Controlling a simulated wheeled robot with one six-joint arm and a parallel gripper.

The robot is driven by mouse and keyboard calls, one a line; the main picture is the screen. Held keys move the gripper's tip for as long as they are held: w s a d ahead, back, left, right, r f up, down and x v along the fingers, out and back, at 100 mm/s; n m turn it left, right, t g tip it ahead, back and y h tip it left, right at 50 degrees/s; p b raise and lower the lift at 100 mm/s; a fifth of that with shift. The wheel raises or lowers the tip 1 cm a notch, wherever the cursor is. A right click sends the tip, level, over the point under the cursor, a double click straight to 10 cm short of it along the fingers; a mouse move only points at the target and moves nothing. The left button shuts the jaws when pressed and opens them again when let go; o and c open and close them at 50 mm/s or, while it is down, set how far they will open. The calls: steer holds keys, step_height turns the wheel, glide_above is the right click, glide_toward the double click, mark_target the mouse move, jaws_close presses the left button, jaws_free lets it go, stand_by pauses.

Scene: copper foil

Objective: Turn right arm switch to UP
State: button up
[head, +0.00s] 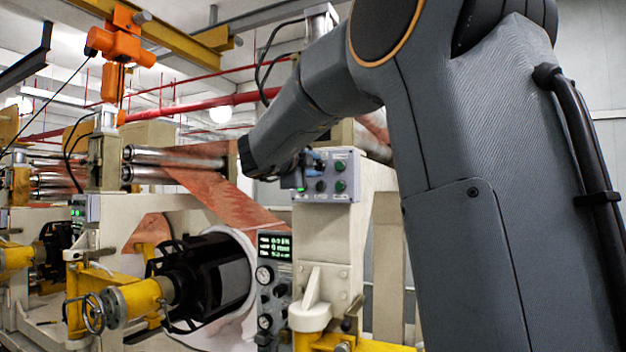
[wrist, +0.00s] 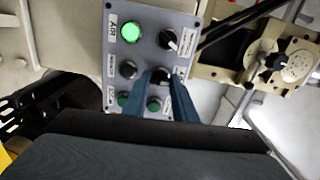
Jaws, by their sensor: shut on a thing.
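A grey control panel (head: 328,194) is mounted on a cream machine column, and my arm reaches it from the right. In the wrist view the panel (wrist: 148,52) shows a lit green button at top left, a black knob at top right, two black knobs in the middle row and two green buttons below. The blue fingers of my gripper (wrist: 160,76) are shut on the right arm switch (wrist: 162,75), the middle-row right knob. The fingers partly hide it, and its pointing direction and labels are too small to read. In the head view my gripper (head: 314,160) is partly hidden by my wrist.
A lower panel with green displays and gauges (head: 274,270) stands left of the column. A black roller chuck on a yellow arm (head: 150,297) and copper foil (head: 225,195) are further left. In the wrist view a beige bracket with a round dial (wrist: 297,62) lies right of the panel.

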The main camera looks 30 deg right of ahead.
steer(key=m+b, duration=0.5)
steer(key=shift+f, duration=0.15)
steer(key=shift+m+b, duration=0.7)
steer(key=shift+b, duration=0.2)
steer(key=o, duration=1)
steer(key=shift+o, duration=0.2)
steer(key=shift+a, duration=0.1)
steer(key=b+v, duration=0.2)
steer(key=v, duration=0.5)
steer(key=shift+s+a, duration=0.2)
steer(key=shift+a, duration=0.1)
